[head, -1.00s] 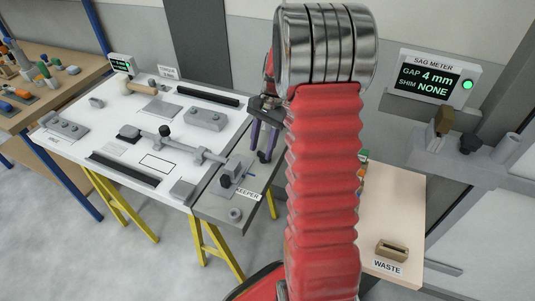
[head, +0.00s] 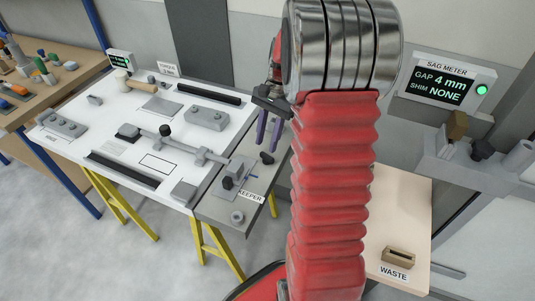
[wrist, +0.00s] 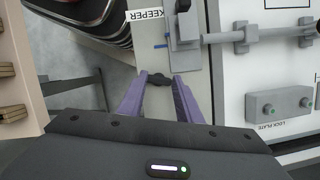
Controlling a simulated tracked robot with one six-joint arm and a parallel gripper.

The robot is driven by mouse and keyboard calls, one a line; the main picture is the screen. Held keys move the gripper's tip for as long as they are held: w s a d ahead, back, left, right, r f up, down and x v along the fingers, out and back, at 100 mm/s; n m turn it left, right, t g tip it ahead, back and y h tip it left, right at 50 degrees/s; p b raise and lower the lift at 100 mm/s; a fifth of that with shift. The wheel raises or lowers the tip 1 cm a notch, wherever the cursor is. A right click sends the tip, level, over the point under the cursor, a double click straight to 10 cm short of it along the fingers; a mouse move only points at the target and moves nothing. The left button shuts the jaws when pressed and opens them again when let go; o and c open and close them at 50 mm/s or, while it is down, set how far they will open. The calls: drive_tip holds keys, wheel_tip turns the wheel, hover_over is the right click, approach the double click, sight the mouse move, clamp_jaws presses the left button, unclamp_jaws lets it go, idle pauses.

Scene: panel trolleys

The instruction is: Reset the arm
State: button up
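My gripper (head: 267,148) hangs over the grey keeper shelf (head: 222,207) at the right end of the white panel table. Its two purple fingers are apart, and they also show in the wrist view (wrist: 160,77). A small black knob-like piece (head: 267,158) is on the shelf just below the fingertips. In the wrist view the black piece (wrist: 158,81) appears between the tips, with nothing seen clamped. My red-sleeved arm stands in front of part of the scene and hides what is behind it.
The white table (head: 80,150) carries a rod with a latch block, grey plates and black strips. A sag meter (head: 447,80) reads GAP 4 mm, SHIM NONE. A waste slot box (head: 399,255) sits on a pale bench at right. A wooden bench (head: 60,85) with coloured parts stands at left.

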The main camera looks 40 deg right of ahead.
drive_tip(key=shift+w+r, duration=0.1)
idle(0.6)
drive_tip(key=shift+w+d+n, duration=0.1)
drive_tip(key=shift+n, duration=0.3)
drive_tip(key=shift+s+f, duration=0.2)
drive_tip(key=shift+f, duration=0.2)
drive_tip(key=shift+s+f+n, duration=0.45)
drive_tip(key=shift+f+n, duration=0.05)
drive_tip(key=shift+n, duration=0.1)
drive_tip(key=shift+s+a+r+n+h, duration=0.25)
drive_tip(key=shift+s+a+n, duration=0.2)
drive_tip(key=shift+s+n, duration=0.1)
drive_tip(key=shift+s+a+r+n+h, duration=0.25)
drive_tip(key=shift+s+a+n, duration=0.2)
drive_tip(key=shift+s, duration=0.05)
drive_tip(key=s+a+r+n+t, duration=0.2)
drive_tip(key=s+a+r+n, duration=0.1)
drive_tip(key=a, duration=0.3)
drive_tip(key=s+a+r+n+t+h, duration=0.1)
drive_tip(key=s+a+r+n+t, duration=0.1)
drive_tip(key=s+a+r+n, duration=0.2)
drive_tip(key=s+a+r+n+t+h, duration=0.1)
drive_tip(key=s+a+r+n, duration=0.3)
drive_tip(key=a, duration=0.6)
wheel_tip(320, 180, up, 3)
drive_tip(key=shift+s+f+t, duration=0.2)
drive_tip(key=shift+s+t, duration=0.35)
drive_tip(key=shift+t, duration=0.15)
